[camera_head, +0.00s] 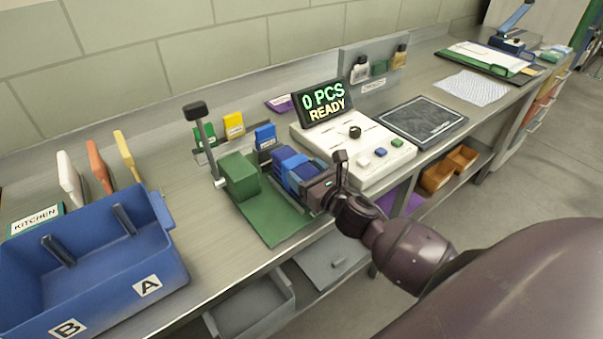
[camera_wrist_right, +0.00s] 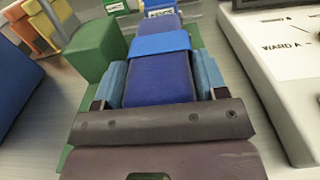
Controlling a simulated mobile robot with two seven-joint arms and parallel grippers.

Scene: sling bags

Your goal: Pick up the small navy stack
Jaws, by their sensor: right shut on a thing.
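The small navy stack (camera_wrist_right: 160,85) is a folded navy bundle with a brighter blue band (camera_wrist_right: 160,44) across it. In the head view the navy stack (camera_head: 286,156) lies over the green base plate (camera_head: 272,226), beside the green block (camera_head: 238,176). My right gripper (camera_head: 314,188) reaches it from the front right. In the wrist view its light blue finger pads (camera_wrist_right: 162,82) sit on both sides of the stack, shut on it. Whether the stack is clear of the plate cannot be told. My left gripper is not in view.
A white counting console (camera_head: 375,165) with a display reading "0 PCS READY" (camera_head: 323,102) stands close to the right. A black-knobbed lever (camera_head: 203,140) rises behind the green block. A blue bin (camera_head: 85,260) marked A and B is at the left. A dark pad (camera_head: 423,120) lies farther right.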

